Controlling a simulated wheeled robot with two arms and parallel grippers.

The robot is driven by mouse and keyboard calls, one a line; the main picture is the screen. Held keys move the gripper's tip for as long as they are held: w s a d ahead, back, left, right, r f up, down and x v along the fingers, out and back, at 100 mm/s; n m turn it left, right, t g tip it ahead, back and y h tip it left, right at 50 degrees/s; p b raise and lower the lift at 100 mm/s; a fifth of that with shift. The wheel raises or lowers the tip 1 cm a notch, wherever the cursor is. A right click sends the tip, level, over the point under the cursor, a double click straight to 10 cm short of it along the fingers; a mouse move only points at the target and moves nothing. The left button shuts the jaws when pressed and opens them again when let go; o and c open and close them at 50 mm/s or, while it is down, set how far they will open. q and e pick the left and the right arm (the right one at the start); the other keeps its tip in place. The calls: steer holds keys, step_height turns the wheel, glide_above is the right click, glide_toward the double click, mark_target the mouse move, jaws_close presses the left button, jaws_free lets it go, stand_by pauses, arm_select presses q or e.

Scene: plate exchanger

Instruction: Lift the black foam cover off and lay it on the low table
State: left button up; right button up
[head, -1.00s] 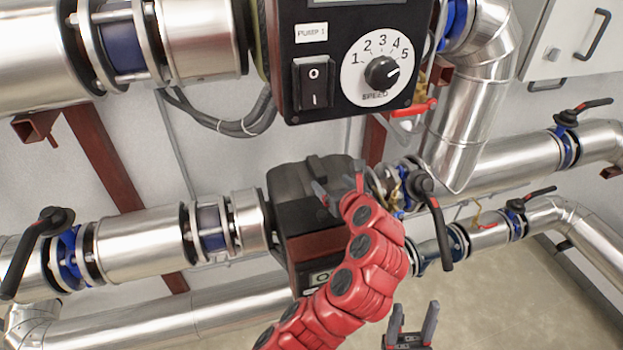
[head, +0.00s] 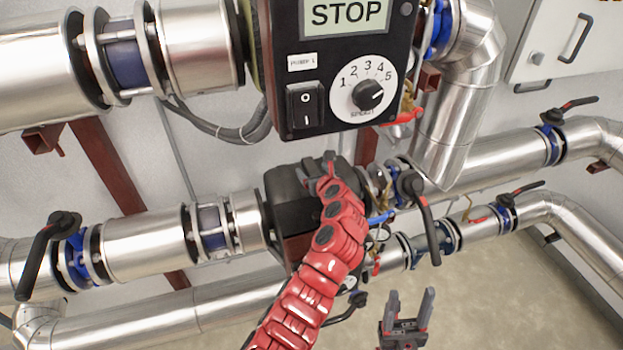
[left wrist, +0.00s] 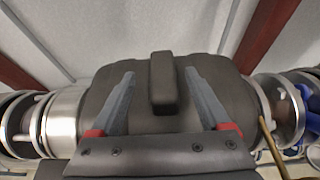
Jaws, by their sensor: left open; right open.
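The black foam cover (head: 284,184) sits over the lower pump, on the middle pipe run. In the left wrist view the cover (left wrist: 235,100) is a rounded dark block with a raised grip bar (left wrist: 161,88) on top. My left gripper (head: 320,168) is at the cover's top, and its arm hides part of the cover. In the left wrist view the left gripper (left wrist: 160,73) is open, with one finger on each side of the grip bar and gaps between. My right gripper (head: 408,308) is open and empty at the bottom, apart from the cover. No low table shows.
The upper pump box (head: 335,75) with a STOP display and speed dial hangs above the cover. A valve with a black lever (head: 420,205) stands right of it. Another valve lever (head: 38,255) is at far left. Pipes run on both sides; bare floor (head: 500,295) shows lower right.

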mark_target(311, 168)
arm_select(q)
steer(key=shift+p+x, duration=0.55)
steer(key=shift+x, duration=0.5)
steer(key=shift+w+f, duration=0.2)
steer(key=shift+w, duration=0.2)
steer(key=shift+w+a+f, duration=0.15)
steer(key=shift+w+f, duration=0.15)
steer(key=shift+w, duration=0.3)
jaws_close()
